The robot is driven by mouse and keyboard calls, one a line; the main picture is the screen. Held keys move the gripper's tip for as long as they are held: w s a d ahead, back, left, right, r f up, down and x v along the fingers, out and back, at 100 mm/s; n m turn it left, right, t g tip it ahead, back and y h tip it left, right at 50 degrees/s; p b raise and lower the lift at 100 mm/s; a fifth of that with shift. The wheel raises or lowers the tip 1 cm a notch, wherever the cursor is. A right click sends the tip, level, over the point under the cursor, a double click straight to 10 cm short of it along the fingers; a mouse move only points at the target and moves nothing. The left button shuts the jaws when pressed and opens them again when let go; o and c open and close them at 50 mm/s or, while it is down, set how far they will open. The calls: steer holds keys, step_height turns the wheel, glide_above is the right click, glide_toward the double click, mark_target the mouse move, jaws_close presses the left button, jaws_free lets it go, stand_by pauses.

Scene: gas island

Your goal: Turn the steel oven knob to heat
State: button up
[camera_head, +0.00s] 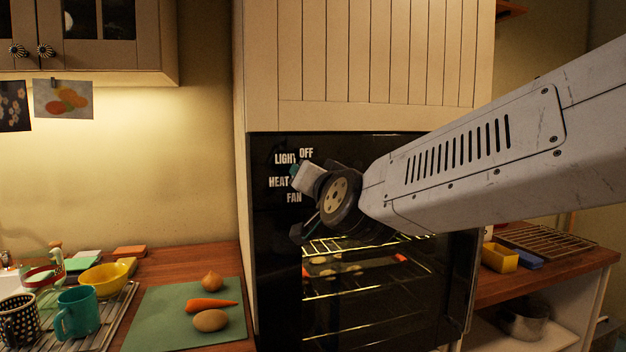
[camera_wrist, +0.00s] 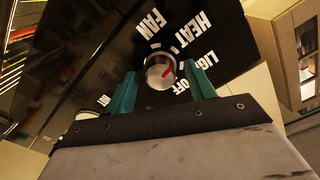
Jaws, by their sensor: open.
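The steel oven knob (camera_wrist: 160,71) is round with a red pointer mark, on the black oven panel (camera_wrist: 110,50) in the wrist view. The white words FAN, HEAT, LIGHT and OFF stand around it. The red mark slants towards the upper right, on the HEAT and LIGHT side; I cannot tell which exactly. My gripper (camera_wrist: 159,82) is open, one teal finger on each side of the knob. I cannot tell whether they touch it. In the head view my gripper (camera_head: 302,204) is at the panel's labels and hides the knob.
The oven (camera_head: 375,310) has a dark front with racks and food visible inside. A second knob (camera_wrist: 87,114) partly shows at lower left in the wrist view. A green board (camera_head: 165,320) with vegetables and a dish rack with mugs stand on the left counter.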

steer(key=v, duration=0.7)
steer(key=shift+s, duration=0.2)
steer(key=shift+d, duration=0.1)
steer(key=s+f+n+g+y, duration=0.1)
steer(key=s+f+n+g, duration=0.3)
steer(key=f, duration=0.3)
steer(key=s+f+n+g, duration=0.1)
steer(key=s+f+g, duration=0.4)
steer(key=f, duration=0.2)
steer(key=s+d+f+m+g+h, duration=0.1)
steer(key=s+d+f+g+h, duration=0.2)
steer(key=s+d, duration=0.6)
steer(key=s+d+f+m+g+h, duration=0.1)
steer(key=s+d+f+g+h, duration=0.2)
steer(key=s+d, duration=0.6)
steer(key=shift+s+d+f+g, duration=0.2)
steer(key=shift+d+f+g, duration=0.3)
steer(key=shift+d, duration=2.15)
steer(key=shift+r, duration=0.15)
